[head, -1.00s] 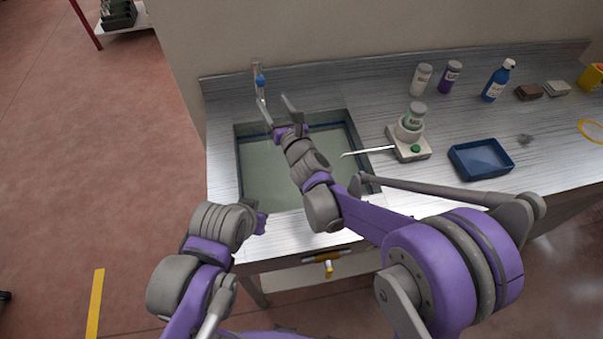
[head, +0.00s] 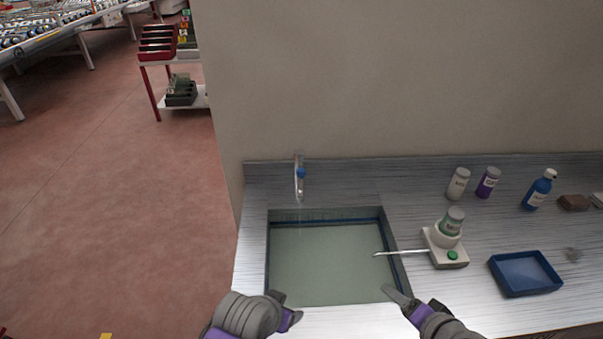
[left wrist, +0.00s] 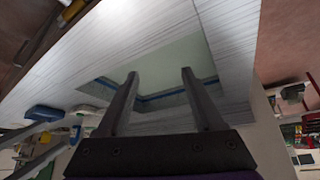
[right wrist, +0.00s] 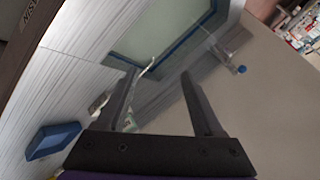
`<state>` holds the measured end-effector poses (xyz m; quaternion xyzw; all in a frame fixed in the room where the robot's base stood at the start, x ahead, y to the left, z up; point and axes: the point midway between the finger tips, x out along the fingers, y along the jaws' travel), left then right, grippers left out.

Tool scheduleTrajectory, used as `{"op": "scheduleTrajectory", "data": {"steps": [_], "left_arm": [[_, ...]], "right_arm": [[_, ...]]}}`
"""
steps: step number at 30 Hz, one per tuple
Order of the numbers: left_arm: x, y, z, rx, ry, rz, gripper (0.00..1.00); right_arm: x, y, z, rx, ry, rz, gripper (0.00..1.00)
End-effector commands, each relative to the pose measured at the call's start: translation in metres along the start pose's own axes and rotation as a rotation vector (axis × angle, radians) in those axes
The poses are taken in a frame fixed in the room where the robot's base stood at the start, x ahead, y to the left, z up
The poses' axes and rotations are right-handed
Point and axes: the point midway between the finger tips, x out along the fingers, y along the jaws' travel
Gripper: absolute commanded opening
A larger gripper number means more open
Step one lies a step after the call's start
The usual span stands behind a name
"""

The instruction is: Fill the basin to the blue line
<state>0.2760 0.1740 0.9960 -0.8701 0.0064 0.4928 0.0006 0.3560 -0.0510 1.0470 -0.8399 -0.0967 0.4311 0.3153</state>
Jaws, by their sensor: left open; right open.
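The basin (head: 274,250) is set into the metal counter, and a dark blue line (head: 325,221) runs around its inner wall. A pale grey-green surface lies inside, below the line at the back wall; its exact level is hard to tell. The tap (head: 299,185) with a blue knob (head: 301,173) stands behind the basin; I cannot tell whether water runs. My left gripper (head: 285,305) is at the basin's front left corner, open and empty. My right gripper (head: 412,302) is at the front right corner, open and empty. Both are apart from the tap.
A white device (head: 446,250) with a green button holds a bottle, and its thin arm reaches over the basin's right edge. A blue tray (head: 525,273) lies to the right. Several bottles stand along the back. A wall rises behind the counter.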

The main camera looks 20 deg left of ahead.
Motion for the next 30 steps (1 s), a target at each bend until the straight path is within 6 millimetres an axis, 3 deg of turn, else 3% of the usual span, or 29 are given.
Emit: {"op": "scheduleTrajectory", "data": {"steps": [1, 5, 7, 9, 14, 18, 24, 30], "left_arm": [[0.002, 0.002, -0.003, 0.004, 0.011, 0.008, 0.68], [0.010, 0.010, -0.025, 0.034, 0.090, 0.049, 0.68], [0.019, 0.018, -0.056, 0.067, 0.201, 0.089, 0.68], [0.027, 0.023, -0.090, 0.097, 0.328, 0.111, 0.68], [0.040, 0.012, -0.170, 0.124, 0.632, 0.064, 0.68], [0.050, -0.024, -0.224, 0.100, 0.855, -0.094, 0.68], [0.059, -0.072, -0.251, 0.048, 0.981, -0.309, 0.68], [0.063, -0.084, -0.263, 0.036, 0.996, -0.355, 0.68]], "right_arm": [[-0.011, 0.028, 0.009, -0.082, -0.006, 0.084, 0.69], [-0.036, 0.098, 0.033, -0.286, -0.051, 0.301, 0.69], [-0.048, 0.136, 0.051, -0.376, -0.091, 0.411, 0.69], [-0.051, 0.156, 0.062, -0.418, -0.116, 0.462, 0.69], [-0.047, 0.182, 0.081, -0.446, -0.145, 0.505, 0.69], [-0.038, 0.195, 0.094, -0.446, -0.156, 0.509, 0.69], [-0.031, 0.202, 0.101, -0.443, -0.161, 0.509, 0.69], [-0.032, 0.201, 0.100, -0.442, -0.160, 0.508, 0.69]]}}
